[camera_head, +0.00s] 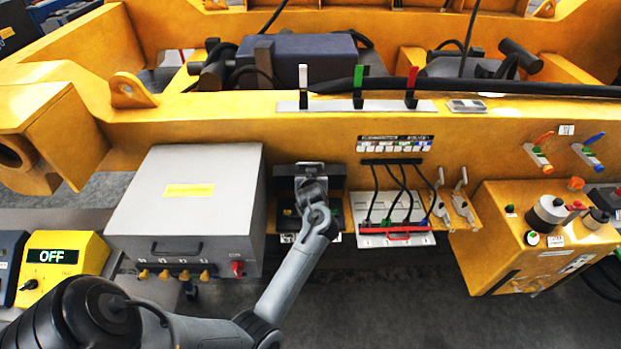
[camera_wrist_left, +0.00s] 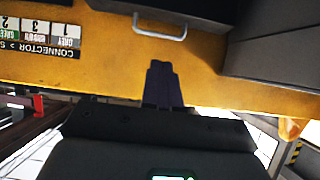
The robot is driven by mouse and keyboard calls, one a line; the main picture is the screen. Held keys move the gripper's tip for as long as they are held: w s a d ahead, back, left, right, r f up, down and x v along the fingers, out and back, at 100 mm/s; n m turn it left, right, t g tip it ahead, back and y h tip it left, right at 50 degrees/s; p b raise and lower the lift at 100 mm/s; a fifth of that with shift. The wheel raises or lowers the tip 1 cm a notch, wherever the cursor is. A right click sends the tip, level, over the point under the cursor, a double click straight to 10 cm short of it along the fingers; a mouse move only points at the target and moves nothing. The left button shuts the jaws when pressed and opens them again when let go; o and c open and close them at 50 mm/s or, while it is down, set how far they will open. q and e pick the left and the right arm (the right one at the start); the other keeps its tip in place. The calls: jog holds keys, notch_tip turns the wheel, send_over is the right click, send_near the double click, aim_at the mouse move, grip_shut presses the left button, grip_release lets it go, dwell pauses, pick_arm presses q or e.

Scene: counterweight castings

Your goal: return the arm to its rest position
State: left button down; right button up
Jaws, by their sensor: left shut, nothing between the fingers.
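My left arm (camera_head: 287,278) comes in from the lower left in the head view and reaches forward to the yellow beam. Its wrist is in front of a small dark box (camera_head: 337,180) and hides part of it; the fingertips are hard to make out there. In the left wrist view my left gripper (camera_wrist_left: 162,70) has its two dark fingers together with nothing between them. They point toward the yellow beam, just below a silver handle (camera_wrist_left: 175,20). My right gripper is in neither view.
A large grey box (camera_head: 190,205) stands left of the arm. A white panel with black cables (camera_head: 395,240) is to the right, then grey levers (camera_head: 462,200) and a yellow control box (camera_head: 535,240). A yellow unit reading OFF (camera_head: 60,262) is at far left.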

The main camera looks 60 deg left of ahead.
pick_arm(q)
jog(key=s+d+f+m+p, duration=0.2)
jog(key=s, duration=0.3)
jog(key=s+d+f+m+p, duration=0.2)
jog(key=s+f, duration=0.1)
jog(key=s, duration=0.3)
jog(key=s+d+r+m+g+h+p, duration=0.1)
jog(key=s+d, duration=0.4)
jog(key=d, duration=0.5)
jog(key=s+d+r+m+g+h+p, duration=0.1)
jog(key=s+d+r+m+h, duration=0.2)
jog(key=d, duration=0.7)
jog(key=s+d+r+m+g+h+p, duration=0.1)
jog(key=s+d+r+m+h, duration=0.2)
jog(key=s+d+m+h, duration=0.2)
jog(key=s+d+h, duration=0.1)
jog(key=s+d, duration=0.2)
jog(key=d, duration=0.3)
jog(key=shift+h+p, duration=0.3)
jog(key=shift+p, duration=0.1)
jog(key=shift+w+r, duration=0.1)
